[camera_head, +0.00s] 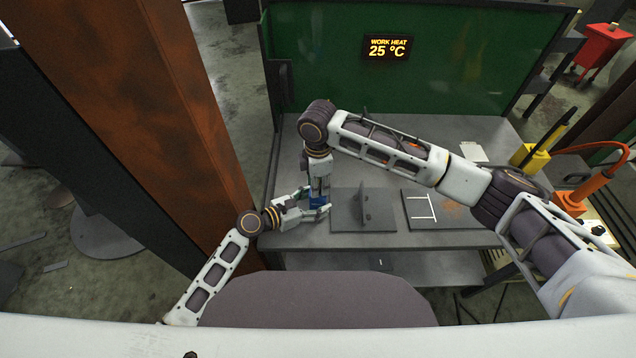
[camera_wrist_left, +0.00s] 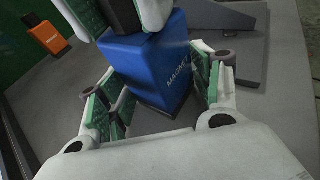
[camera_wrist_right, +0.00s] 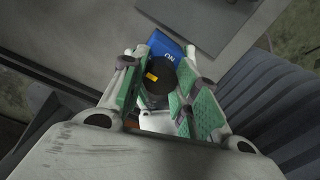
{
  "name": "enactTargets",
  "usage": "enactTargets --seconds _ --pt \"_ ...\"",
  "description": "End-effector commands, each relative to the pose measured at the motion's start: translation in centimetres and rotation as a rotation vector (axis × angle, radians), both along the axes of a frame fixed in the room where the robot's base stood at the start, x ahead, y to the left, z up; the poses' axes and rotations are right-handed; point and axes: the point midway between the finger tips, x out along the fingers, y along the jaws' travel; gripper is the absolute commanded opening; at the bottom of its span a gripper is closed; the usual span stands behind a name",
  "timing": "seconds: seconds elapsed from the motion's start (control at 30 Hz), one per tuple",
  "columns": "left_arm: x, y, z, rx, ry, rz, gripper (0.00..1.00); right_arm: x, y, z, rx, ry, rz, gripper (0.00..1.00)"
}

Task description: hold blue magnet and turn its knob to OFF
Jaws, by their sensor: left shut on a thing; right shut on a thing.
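The blue magnet (camera_head: 318,201) stands on the table near its front left edge; it also shows in the left wrist view (camera_wrist_left: 150,65) with a MAGNET label. My left gripper (camera_head: 316,207) comes from the left and is shut on the magnet's body, one finger on each side. My right gripper (camera_head: 319,188) points down from above and is shut on the knob. In the right wrist view the dark round knob (camera_wrist_right: 157,84), with a yellow mark, sits between the fingers. The word ON shows on the blue top beside it. Part of the knob is hidden by the fingers.
A grey plate with an upright piece (camera_head: 363,212) lies just right of the magnet. Another plate with white lines (camera_head: 435,212) lies farther right. An orange block (camera_wrist_left: 47,38) shows in the left wrist view. A rusty column (camera_head: 170,90) stands left of the table.

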Motion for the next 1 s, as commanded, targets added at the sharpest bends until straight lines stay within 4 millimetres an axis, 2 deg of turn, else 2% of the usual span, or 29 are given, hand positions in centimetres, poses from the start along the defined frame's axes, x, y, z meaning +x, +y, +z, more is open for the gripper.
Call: enactTargets --seconds 0.27,0.3,0.47,0.83,1.0 --pt "0.03 0.15 -0.11 0.003 0.001 0.002 0.25 0.1 -0.12 0.05 -0.003 -0.002 -0.001 0.06" --pt "0.03 0.15 -0.11 0.003 0.001 0.002 0.25 0.1 -0.12 0.05 -0.003 -0.002 -0.001 0.33" --pt "0.03 0.15 -0.1 0.003 0.0 0.002 0.25 0.08 -0.08 0.04 -0.002 -0.001 -0.001 0.52" --pt "0.02 0.11 -0.1 0.002 0.0 0.001 0.25 0.02 -0.01 0.12 0.0 0.0 -0.001 0.52" --pt "0.02 0.1 -0.1 0.002 0.0 0.001 0.25 0.06 0.02 0.91 0.001 -0.001 -0.001 0.52"
